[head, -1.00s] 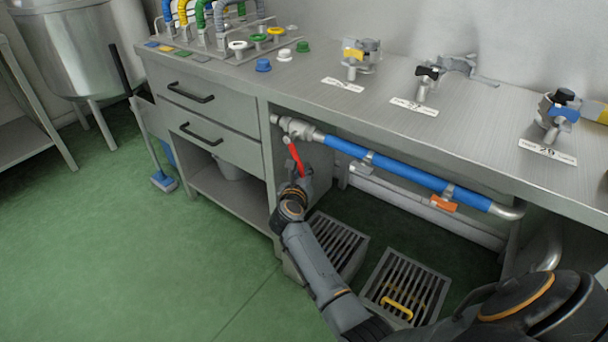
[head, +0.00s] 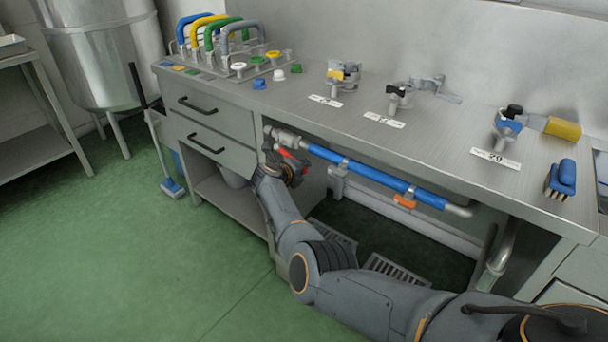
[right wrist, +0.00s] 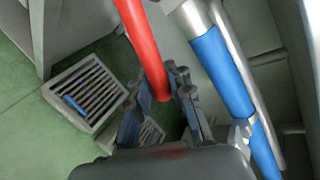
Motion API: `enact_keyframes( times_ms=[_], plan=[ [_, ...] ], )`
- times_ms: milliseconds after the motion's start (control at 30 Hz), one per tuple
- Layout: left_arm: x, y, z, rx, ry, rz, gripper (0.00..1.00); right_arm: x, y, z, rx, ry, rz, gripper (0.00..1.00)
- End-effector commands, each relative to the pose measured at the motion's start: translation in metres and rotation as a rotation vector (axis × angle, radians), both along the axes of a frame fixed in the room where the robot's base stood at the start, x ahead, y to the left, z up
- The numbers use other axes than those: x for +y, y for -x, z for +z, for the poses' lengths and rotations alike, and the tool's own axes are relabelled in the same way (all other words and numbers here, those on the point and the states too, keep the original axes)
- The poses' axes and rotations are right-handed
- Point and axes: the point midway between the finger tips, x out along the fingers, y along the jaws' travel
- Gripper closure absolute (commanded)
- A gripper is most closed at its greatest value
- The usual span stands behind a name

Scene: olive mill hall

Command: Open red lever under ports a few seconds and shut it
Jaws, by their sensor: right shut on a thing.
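The red lever (head: 283,152) sits on a metal valve (head: 287,138) at the left end of the blue pipe (head: 375,175), under the bench top. My right gripper (head: 291,170) is at the lever and hides much of it in the head view. In the right wrist view the red lever (right wrist: 143,45) comes down from the top, and its end lies between the fingers of the right gripper (right wrist: 161,98), which is shut on it. The blue pipe (right wrist: 222,70) runs to the right of it. My left gripper is not in view.
Drawers (head: 213,126) stand left of the lever. An orange handle (head: 404,201) hangs on the pipe farther right. Floor grates (head: 395,272) lie below, partly behind my right arm. Coloured hoses (head: 207,28) and several clamps stand on the bench. The green floor at left is mostly clear.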

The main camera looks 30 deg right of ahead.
Motion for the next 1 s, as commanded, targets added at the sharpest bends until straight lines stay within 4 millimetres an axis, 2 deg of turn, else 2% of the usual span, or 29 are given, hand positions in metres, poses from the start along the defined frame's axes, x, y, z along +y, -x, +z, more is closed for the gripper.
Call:
enact_keyframes(
  times_ms=[400,967,1000],
  plan=[
    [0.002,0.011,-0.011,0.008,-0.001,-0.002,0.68,0.003,0.003,0.015,0.186,0.067,0.003,1.00],
    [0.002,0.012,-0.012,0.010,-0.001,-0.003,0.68,0.004,0.004,0.016,0.215,0.076,0.002,1.00],
    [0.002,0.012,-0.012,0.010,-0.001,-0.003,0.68,0.004,0.004,0.016,0.215,0.077,0.003,0.77]
  ],
)
